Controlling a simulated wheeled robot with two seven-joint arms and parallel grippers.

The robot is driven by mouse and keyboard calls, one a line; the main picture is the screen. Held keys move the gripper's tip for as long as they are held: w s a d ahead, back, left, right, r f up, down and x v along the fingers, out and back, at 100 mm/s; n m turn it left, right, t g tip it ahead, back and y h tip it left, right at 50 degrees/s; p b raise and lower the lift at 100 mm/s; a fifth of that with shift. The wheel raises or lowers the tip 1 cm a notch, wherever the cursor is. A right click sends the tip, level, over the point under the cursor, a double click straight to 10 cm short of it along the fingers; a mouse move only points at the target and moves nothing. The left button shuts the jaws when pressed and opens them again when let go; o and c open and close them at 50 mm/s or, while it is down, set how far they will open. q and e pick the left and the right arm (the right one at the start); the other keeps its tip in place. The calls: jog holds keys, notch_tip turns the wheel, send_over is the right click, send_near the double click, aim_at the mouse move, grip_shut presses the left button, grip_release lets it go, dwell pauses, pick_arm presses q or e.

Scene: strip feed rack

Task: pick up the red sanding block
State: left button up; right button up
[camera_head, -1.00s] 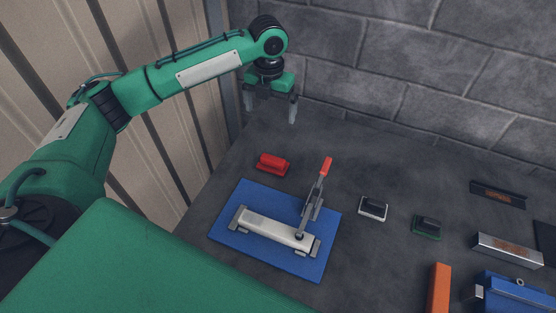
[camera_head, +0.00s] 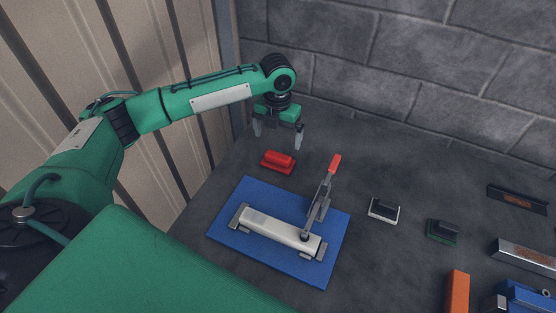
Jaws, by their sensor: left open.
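The red sanding block (camera_head: 278,161) lies on the dark grey worktop, just behind the blue mat. My left gripper (camera_head: 278,138) is open and points down, with its two fingers apart and nothing between them. It hangs above and slightly behind the red block in the picture, and I see a gap between the fingertips and the block. My right gripper is not in this view.
A blue mat (camera_head: 228,228) bears a grey clamp fixture (camera_head: 280,230) with a red-tipped upright lever (camera_head: 333,165), close to the red block. White-based (camera_head: 383,210) and green-based (camera_head: 442,231) blocks lie to the right. A stone wall (camera_head: 420,80) stands behind.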

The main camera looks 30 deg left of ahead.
aim_at(278, 155)
pick_arm(q)
notch_tip(278, 155, down, 3)
jog(key=shift+r, duration=0.15)
jog(key=f, duration=0.1)
jog(key=f+p, duration=0.1)
jog(key=f, duration=0.2)
jog(key=shift+s+d+f+p, duration=0.1)
jog(key=shift+s+d+p, duration=0.15)
jog(key=shift+s+p, duration=0.15)
jog(key=shift+w+f, duration=0.1)
jog(key=shift+f, duration=0.45)
jog(key=c, duration=0.9)
jog(key=shift+o, duration=0.2)
jog(key=shift+r, duration=0.1)
notch_tip(278, 155, up, 20)
jog(key=b, duration=0.2)
jog(key=shift+b, duration=0.4)
